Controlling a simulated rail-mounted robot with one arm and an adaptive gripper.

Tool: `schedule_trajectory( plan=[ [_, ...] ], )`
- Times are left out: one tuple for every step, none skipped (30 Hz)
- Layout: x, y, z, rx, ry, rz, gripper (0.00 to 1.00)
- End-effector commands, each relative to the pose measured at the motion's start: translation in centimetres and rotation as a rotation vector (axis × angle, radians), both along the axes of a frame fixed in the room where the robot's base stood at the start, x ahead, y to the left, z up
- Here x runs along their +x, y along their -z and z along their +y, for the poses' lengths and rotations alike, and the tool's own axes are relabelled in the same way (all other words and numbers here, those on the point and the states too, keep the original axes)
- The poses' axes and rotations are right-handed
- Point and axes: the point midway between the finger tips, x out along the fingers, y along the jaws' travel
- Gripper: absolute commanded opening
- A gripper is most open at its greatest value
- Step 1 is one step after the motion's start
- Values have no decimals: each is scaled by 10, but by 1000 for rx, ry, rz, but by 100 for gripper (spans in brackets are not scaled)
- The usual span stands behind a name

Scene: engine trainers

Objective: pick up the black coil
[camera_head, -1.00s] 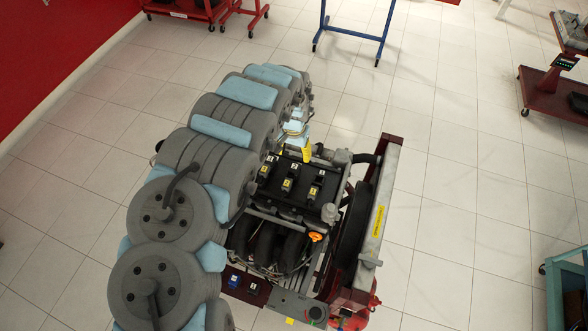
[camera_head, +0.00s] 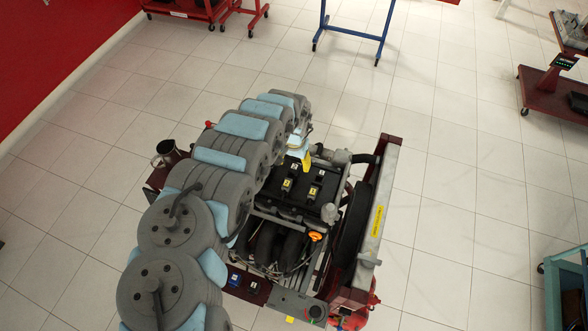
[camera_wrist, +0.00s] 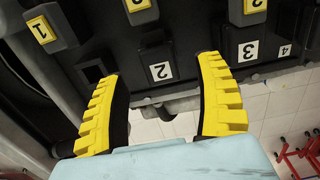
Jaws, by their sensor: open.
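Several black coils with yellow labels sit in the black engine cover. In the wrist view one coil marked 1 (camera_wrist: 52,27) is at upper left. Two more, a middle coil (camera_wrist: 141,12) and a right coil (camera_wrist: 250,10), are cut by the top edge. In the head view two coils show, one on the left (camera_head: 287,185) and one on the right (camera_head: 312,191); my arm covers the area to their left.
The engine trainer has a grey side rail (camera_head: 376,230) on a red frame. White number plates 2 (camera_wrist: 160,71) and 3 (camera_wrist: 248,50) mark the cover. A blue stand (camera_head: 350,32) and a red cart (camera_head: 548,95) stand apart on open tiled floor.

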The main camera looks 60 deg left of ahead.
Motion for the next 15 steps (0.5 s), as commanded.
schedule_trajectory(
  plan=[
    [0, 2, 0, -1, -1, -2, 70],
    [0, 4, 0, 0, -1, -1, 70],
    [-1, 7, -1, -1, -1, -1, 70],
    [-1, 9, -2, -1, -1, 0, 70],
    [-1, 11, -2, -2, -2, -1, 70],
    [0, 14, -3, -3, -1, -1, 70],
    [0, 16, -2, -3, 0, -1, 70],
    [0, 17, -2, -1, 0, -1, 70],
    [0, 19, -1, -1, 0, -2, 70],
    [0, 20, -1, -1, -1, -2, 70],
    [0, 22, -1, -1, -1, -1, 70],
    [-1, 24, -2, -3, -1, 0, 70],
    [-1, 26, -2, -4, -1, 1, 70],
    [-1, 27, -2, -3, -1, 1, 70],
    [-1, 29, -2, -4, -1, 2, 70]
  ],
)
